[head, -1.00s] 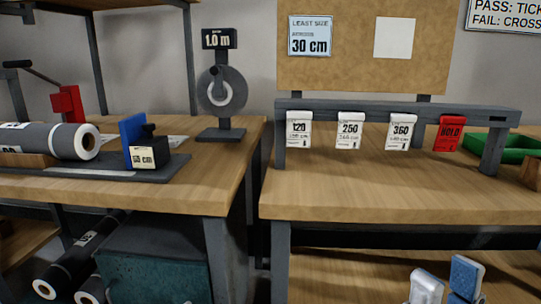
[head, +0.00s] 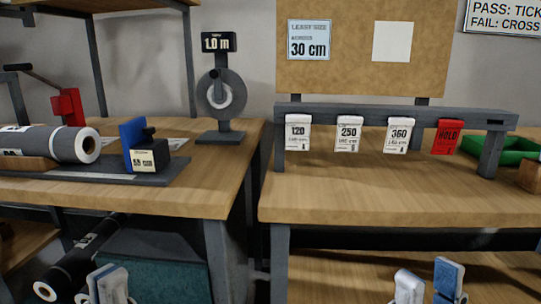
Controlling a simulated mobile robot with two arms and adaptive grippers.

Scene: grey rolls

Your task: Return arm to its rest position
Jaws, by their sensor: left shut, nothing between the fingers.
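My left gripper (head: 108,286) shows at the bottom left of the head view, low in front of the left bench. Its light fingertips are together, with nothing seen between them. My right gripper (head: 428,281) is at the bottom right, below the front edge of the right bench. Its two pale blue-and-white fingers stand apart and nothing shows between them. The rest of both arms is outside the view.
The left bench (head: 215,195) bears a grey roll (head: 45,142), a blue stop (head: 131,137) and a reel stand (head: 220,97). The right bench (head: 380,205) has a rack (head: 400,113) with white tags and a red HOLD tag (head: 447,137). A green tray (head: 515,152) stands at right.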

